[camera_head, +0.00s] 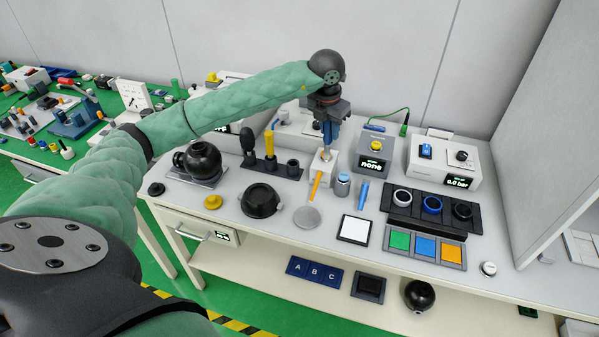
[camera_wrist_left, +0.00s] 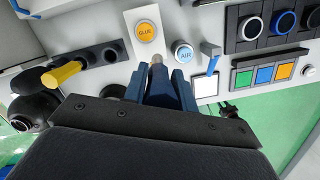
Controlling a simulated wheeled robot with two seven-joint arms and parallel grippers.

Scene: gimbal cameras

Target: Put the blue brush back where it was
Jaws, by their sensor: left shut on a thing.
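The blue brush is in my left gripper (camera_head: 328,125), which is shut on it. Its pale tip (camera_head: 326,154) points down, just above the white glue block (camera_head: 322,168). In the left wrist view the brush tip (camera_wrist_left: 157,60) shows between the blue fingers; the fingers and the gripper body hide much of its handle. A dark holder (camera_head: 272,167) stands to the left of the glue block, with a black-handled tool (camera_head: 247,141) and a yellow-handled tool (camera_head: 269,146) in it. Its right-hand socket (camera_head: 293,165) looks empty. My right gripper is not in view.
Beside the glue block are the air button (camera_head: 342,183) and a small blue piece (camera_head: 363,193). A black bowl (camera_head: 262,201) and a grey disc (camera_head: 307,217) lie in front. A ring rack (camera_head: 431,211) and control boxes (camera_head: 443,160) stand to the right.

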